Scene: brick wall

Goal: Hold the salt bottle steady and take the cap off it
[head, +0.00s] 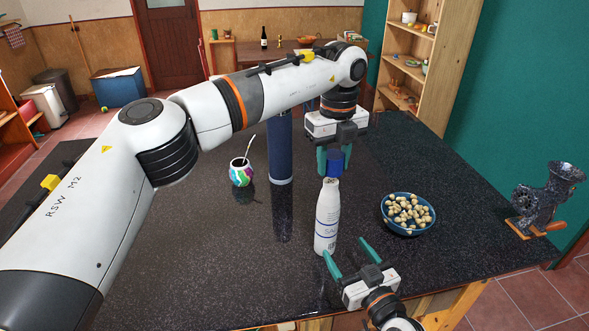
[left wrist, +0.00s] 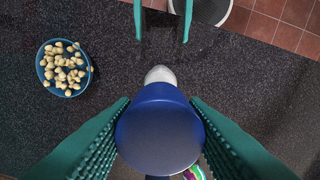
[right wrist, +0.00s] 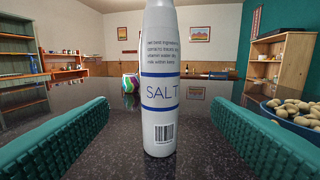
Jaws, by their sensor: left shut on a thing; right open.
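The white salt bottle (head: 327,218) stands upright on the dark table; its SALT label and barcode show in the right wrist view (right wrist: 159,95). The blue cap (head: 335,164) is at the bottle's top. My left gripper (head: 334,160) comes from above and is shut on the cap, which fills the middle of the left wrist view (left wrist: 160,130). My right gripper (head: 345,250) is open, low at the bottle's near side. Its fingers are apart from the bottle, which shows between them in the right wrist view.
A blue bowl of nuts (head: 409,231) is right of the bottle. A tall blue cylinder (head: 280,150) and a colourful cup with a straw (head: 241,173) stand behind to the left. A grinder (head: 545,200) is at the right edge. The front left tabletop is clear.

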